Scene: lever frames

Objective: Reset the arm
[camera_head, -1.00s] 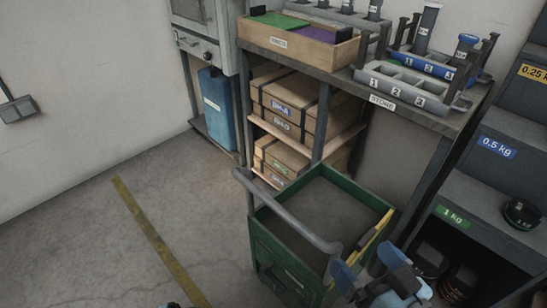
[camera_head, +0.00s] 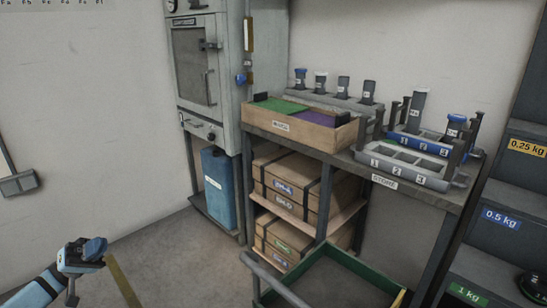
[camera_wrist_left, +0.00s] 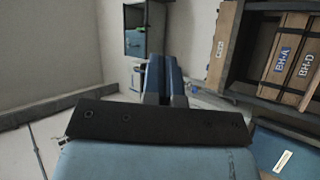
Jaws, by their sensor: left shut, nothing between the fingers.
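My left arm comes in at the lower left of the head view. Its blue and black gripper (camera_head: 88,250) is raised over the floor, left of the bench and well apart from everything. In the left wrist view the two blue fingers (camera_wrist_left: 165,78) lie side by side, shut, with nothing held. My right gripper is out of view.
A bench (camera_head: 430,195) carries a wooden tray (camera_head: 300,128) and numbered racks (camera_head: 405,170). A grey cabinet (camera_head: 205,70) and blue container (camera_head: 218,188) stand left of it. A green cart (camera_head: 385,278) stands in front. Weight shelves (camera_head: 500,245) are at right. Floor at left is clear.

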